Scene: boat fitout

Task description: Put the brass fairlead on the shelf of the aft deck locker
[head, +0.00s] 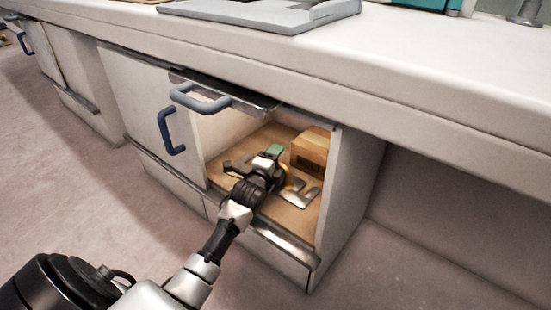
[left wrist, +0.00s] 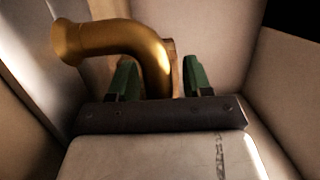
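The open aft deck locker shows a wooden shelf (head: 283,216) in the head view. My left gripper (head: 273,157) is inside the locker, low over this shelf, with green fingertips. In the left wrist view the curved brass fairlead (left wrist: 145,45) has a flared end toward the upper left. Its lower part stands between the two green fingers of my left gripper (left wrist: 161,80). A narrow gap shows between the brass and the right finger, so the fingers look open around it. In the head view only a sliver of brass shows beside the gripper. My right gripper is not in view.
A wooden box (head: 310,149) stands at the back right of the shelf. Flat grey metal pieces (head: 302,195) show right of the gripper. A grey handle (head: 200,99) juts out above the opening, under the white countertop (head: 400,70). A closed door (head: 150,105) with a blue handle is left.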

